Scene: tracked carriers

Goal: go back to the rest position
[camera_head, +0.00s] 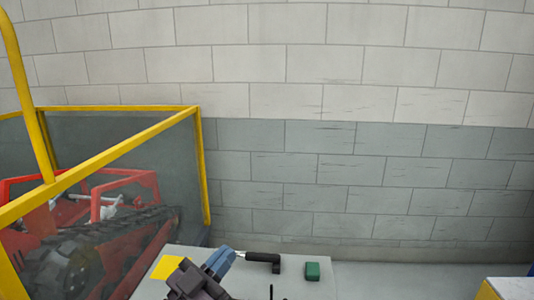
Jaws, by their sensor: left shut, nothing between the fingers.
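My left gripper (220,262) shows at the bottom of the head view, left of centre. The fingers are shut and empty, over a light grey table top (150,287). My right gripper is not in view.
A green block (312,271) and a yellow patch (166,267) are on the table. A yellow-framed guard (120,150) with clear panels stands at left, with a red tracked machine (85,235) behind it. A block wall (350,130) closes the back. A pale-topped box (512,288) is at lower right.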

